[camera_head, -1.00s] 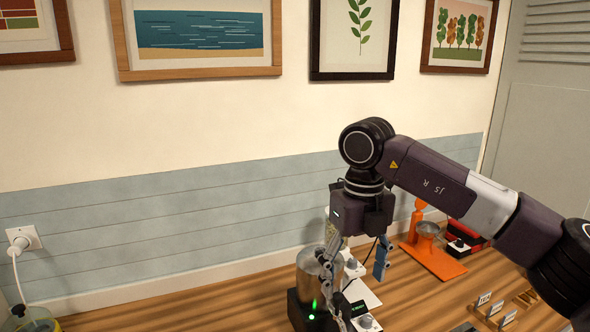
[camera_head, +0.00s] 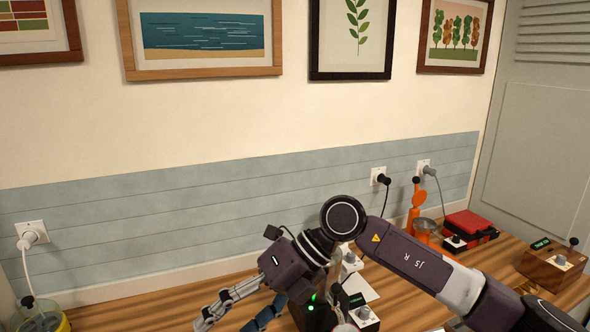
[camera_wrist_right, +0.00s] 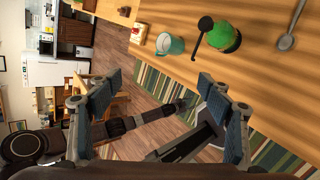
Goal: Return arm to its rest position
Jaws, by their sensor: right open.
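My right arm comes in from the right in the head view, and its gripper (camera_head: 238,314) hangs low, tilted down and left, beside the bench's equipment. Its two blue-grey fingers are apart with nothing between them. In the right wrist view the gripper (camera_wrist_right: 156,92) is spread wide and empty, with the floor and dark parts of my own body beyond it. My left gripper does not show in the head view.
A black box with a green light (camera_head: 313,307) stands close to the right gripper. An orange stand (camera_head: 415,213), a red case (camera_head: 470,225) and a wooden box (camera_head: 552,268) stand farther right. A green mug (camera_wrist_right: 170,44) and a green round vessel (camera_wrist_right: 222,36) sit on a wooden top.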

